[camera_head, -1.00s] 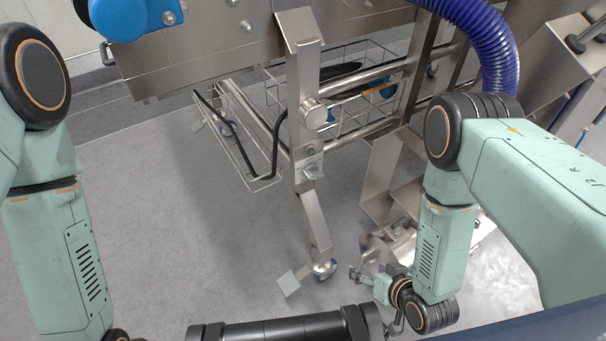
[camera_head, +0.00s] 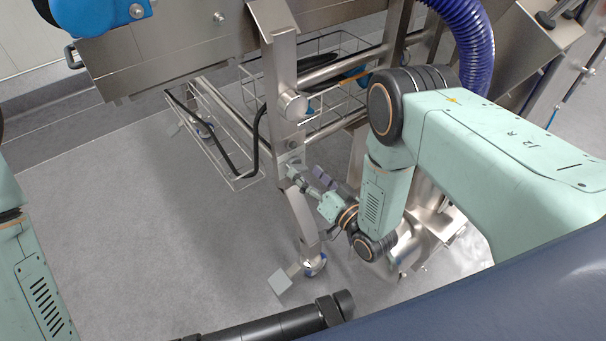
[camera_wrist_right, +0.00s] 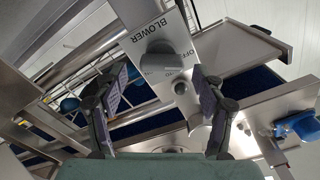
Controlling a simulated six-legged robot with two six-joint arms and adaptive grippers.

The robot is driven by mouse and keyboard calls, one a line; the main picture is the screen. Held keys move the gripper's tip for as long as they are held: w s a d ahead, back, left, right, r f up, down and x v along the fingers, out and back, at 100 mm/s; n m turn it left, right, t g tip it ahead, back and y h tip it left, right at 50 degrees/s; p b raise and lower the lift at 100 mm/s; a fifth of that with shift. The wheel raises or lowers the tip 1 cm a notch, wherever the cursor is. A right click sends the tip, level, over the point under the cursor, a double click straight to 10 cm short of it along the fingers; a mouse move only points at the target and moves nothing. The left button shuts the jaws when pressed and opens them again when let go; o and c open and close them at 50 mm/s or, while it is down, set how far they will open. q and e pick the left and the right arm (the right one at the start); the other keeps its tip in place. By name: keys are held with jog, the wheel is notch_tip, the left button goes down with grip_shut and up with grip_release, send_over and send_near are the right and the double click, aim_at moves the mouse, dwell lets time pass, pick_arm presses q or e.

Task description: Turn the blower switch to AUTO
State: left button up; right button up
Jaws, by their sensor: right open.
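The blower switch (camera_wrist_right: 160,59) is a grey rotary knob on a steel plate (camera_wrist_right: 178,22) marked BLOWER in the right wrist view. OFF is readable beside it; I cannot read AUTO. My right gripper (camera_wrist_right: 160,92) is open, one finger on each side of the picture, with the switch showing between and beyond the tips. No contact is visible. In the head view my right gripper (camera_head: 303,178) is at the steel post (camera_head: 284,65), below a round steel knob (camera_head: 293,106); the switch is hard to make out there. My left gripper is out of view.
Wire baskets (camera_head: 215,135) hang behind the post. A blue hose (camera_head: 472,50) runs down at the upper right. The grey floor (camera_head: 130,215) at left is clear.

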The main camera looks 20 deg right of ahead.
jog(key=shift+x, duration=0.85)
jog(key=shift+c, duration=0.4)
jog(key=c, duration=1.1)
